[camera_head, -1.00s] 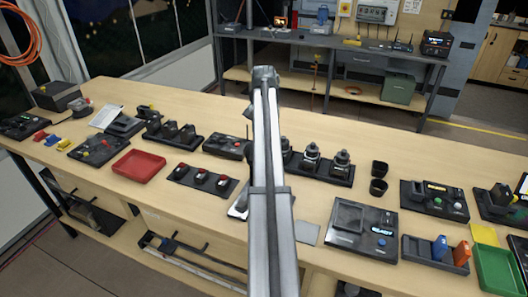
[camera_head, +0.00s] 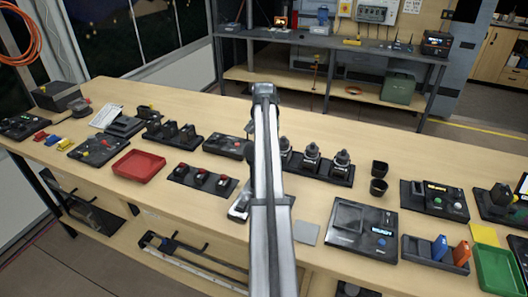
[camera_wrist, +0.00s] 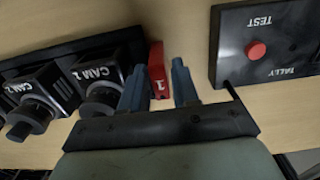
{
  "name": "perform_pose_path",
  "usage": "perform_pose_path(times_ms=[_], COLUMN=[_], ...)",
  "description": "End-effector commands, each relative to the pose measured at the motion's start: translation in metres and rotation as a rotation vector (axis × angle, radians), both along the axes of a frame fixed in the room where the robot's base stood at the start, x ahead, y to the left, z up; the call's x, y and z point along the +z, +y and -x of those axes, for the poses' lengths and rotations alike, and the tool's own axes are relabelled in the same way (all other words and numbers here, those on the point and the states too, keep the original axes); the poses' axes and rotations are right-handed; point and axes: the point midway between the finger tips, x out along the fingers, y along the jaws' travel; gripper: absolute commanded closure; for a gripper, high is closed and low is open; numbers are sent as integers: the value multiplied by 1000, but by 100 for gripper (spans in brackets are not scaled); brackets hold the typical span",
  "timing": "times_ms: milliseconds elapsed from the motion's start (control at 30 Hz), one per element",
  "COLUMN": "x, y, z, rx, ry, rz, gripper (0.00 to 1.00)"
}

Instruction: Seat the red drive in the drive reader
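The red drive (camera_wrist: 157,68), marked "1", is on the table in the wrist view, beside a black rack of small cameras. My gripper (camera_wrist: 160,75) is open around or just above it, with one blue finger on each side; the left finger looks close to the drive, but contact cannot be told. In the head view my arm hides the drive and my fingers. A black unit with a lit display and a raised square part, apparently the drive reader (camera_head: 346,217), stands right of my arm. Blue and orange drives (camera_head: 461,253) stand in a rack beside it.
The camera rack (camera_head: 320,168) is close on one side of the drive, and the tally box (camera_wrist: 262,72) with a red button is on the other.

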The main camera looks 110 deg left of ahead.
Motion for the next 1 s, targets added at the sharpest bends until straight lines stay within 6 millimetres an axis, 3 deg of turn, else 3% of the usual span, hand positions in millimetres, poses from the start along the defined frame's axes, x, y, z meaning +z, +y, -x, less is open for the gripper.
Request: perform_pose_path(times_ms=[300,733,1000], x=[0,4,34], y=[0,0,1], z=[0,0,0], rx=[0,0,0], ry=[0,0,1], rz=[0,-1,-1], gripper=[100,100,100])
